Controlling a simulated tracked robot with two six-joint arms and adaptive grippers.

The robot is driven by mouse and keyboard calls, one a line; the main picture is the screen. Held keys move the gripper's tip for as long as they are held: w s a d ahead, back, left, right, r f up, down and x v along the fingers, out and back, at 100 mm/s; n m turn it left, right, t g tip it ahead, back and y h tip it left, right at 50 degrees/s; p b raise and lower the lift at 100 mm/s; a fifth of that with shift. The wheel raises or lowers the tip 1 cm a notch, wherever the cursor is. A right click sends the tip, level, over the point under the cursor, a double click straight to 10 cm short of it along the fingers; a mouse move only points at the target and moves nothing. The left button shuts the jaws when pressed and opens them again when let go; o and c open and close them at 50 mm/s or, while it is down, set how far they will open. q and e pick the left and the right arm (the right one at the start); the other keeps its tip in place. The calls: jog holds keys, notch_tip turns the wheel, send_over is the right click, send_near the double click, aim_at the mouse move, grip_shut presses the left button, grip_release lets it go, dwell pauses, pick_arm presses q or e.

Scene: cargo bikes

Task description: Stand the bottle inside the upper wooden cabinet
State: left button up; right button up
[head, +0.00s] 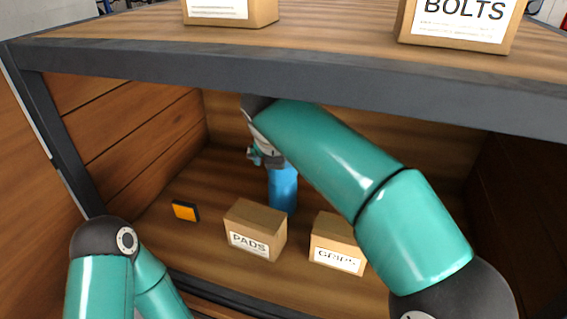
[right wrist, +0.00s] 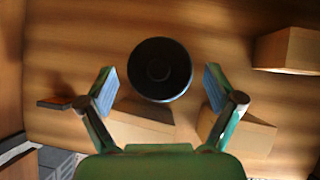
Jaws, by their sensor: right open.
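The blue bottle (head: 283,191) stands upright on the floor of the wooden cabinet (head: 150,215), behind the small boxes. In the right wrist view its dark round top (right wrist: 160,69) is seen from above. My right gripper (head: 262,157) reaches into the cabinet just above the bottle, and my arm hides part of it in the head view. Its fingers (right wrist: 160,90) are open, one on each side of the bottle's top, with visible gaps. My left gripper is outside the views; only my left arm shows at the lower left.
A PADS box (head: 256,224) and a GRIPS box (head: 336,232) stand in front of the bottle. An orange-and-black block (head: 185,210) lies to the left. The dark top edge (head: 290,82) of the cabinet runs above my right arm. A BOLTS box (head: 460,28) stands on top.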

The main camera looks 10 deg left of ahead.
jog(key=s+b, duration=0.1)
jog(key=s, duration=0.3)
jog(key=s+b, duration=0.2)
jog(key=s, duration=0.1)
jog(key=s+b, duration=0.2)
jog(key=s, duration=0.2)
jog(key=shift+s+r, duration=0.3)
jog(key=shift+s, duration=0.5)
